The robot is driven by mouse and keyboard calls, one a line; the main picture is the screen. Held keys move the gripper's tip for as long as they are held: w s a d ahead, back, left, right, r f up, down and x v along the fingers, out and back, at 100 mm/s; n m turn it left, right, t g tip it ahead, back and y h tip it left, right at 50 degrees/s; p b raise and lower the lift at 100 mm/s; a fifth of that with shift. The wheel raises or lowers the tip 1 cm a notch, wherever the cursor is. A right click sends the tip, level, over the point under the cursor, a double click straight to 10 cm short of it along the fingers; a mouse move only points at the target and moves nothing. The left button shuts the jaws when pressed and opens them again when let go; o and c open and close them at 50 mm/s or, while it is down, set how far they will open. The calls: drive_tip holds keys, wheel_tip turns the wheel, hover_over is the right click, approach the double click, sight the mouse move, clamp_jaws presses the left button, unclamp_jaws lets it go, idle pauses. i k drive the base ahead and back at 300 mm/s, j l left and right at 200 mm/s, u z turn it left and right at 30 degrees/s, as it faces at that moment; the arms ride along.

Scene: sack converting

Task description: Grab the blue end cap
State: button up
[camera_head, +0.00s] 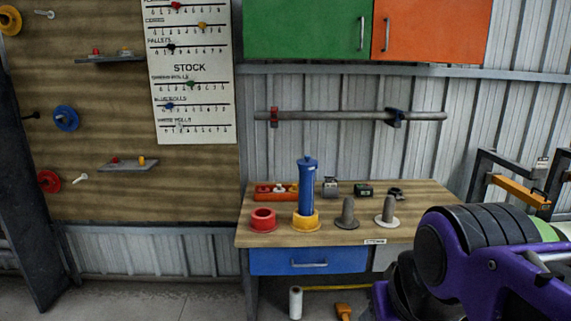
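A blue round flanged piece (66,118) hangs on the wooden wall board at the left. A tall blue cylinder (306,193) stands upright in a yellow ring (306,221) on the workbench, with a blue knobbed top (308,162). I cannot tell for certain which blue piece is the end cap. My gripper's fingers are not visible. A large purple and black part at the lower right looks like my arm and covers the bench's right end.
The workbench (410,224) also holds a red ring (263,219), two grey posts and several small items behind. A black and orange frame (519,190) stands at right. Floor at left is clear.

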sight(303, 164)
drive_tip(key=i+j+z, duration=0.15)
drive_tip(key=z, duration=0.55)
drive_tip(key=i+j+z, duration=0.2)
drive_tip(key=j, duration=0.15)
drive_tip(key=i+j+z, duration=0.2)
drive_tip(key=j, duration=0.2)
